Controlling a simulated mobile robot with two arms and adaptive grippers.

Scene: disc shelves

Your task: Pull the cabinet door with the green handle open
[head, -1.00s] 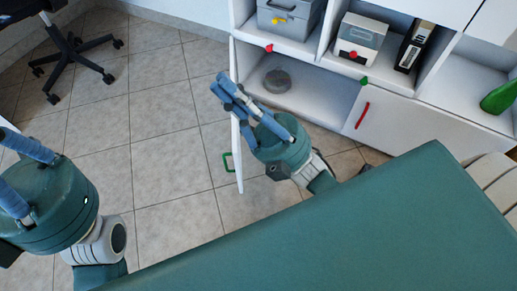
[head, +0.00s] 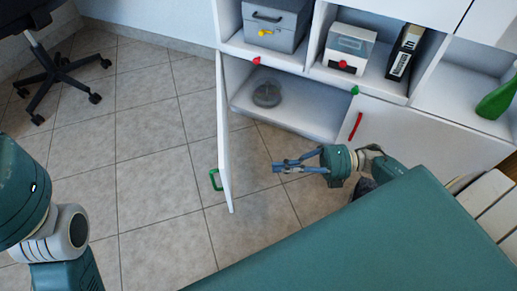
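The cabinet door (head: 224,140) with the green handle (head: 215,180) stands swung wide open, hinged at the left side of the lower compartment. Its edge points toward me, and the handle is on its left face. The open compartment (head: 310,118) holds a round grey object (head: 266,95). My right gripper (head: 279,167) is to the right of the door, apart from it, in front of the compartment. Its fingers point left and hold nothing; a gap between them shows. My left arm is at the left edge of the head view, and its fingers are out of frame.
A closed door with a red handle (head: 355,127) is right of the open compartment. A grey box (head: 277,22), a white box (head: 348,48), a black binder (head: 404,51) and a green object (head: 497,100) stand on shelves. An office chair (head: 52,70) is at left. Tiled floor is free left of the door.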

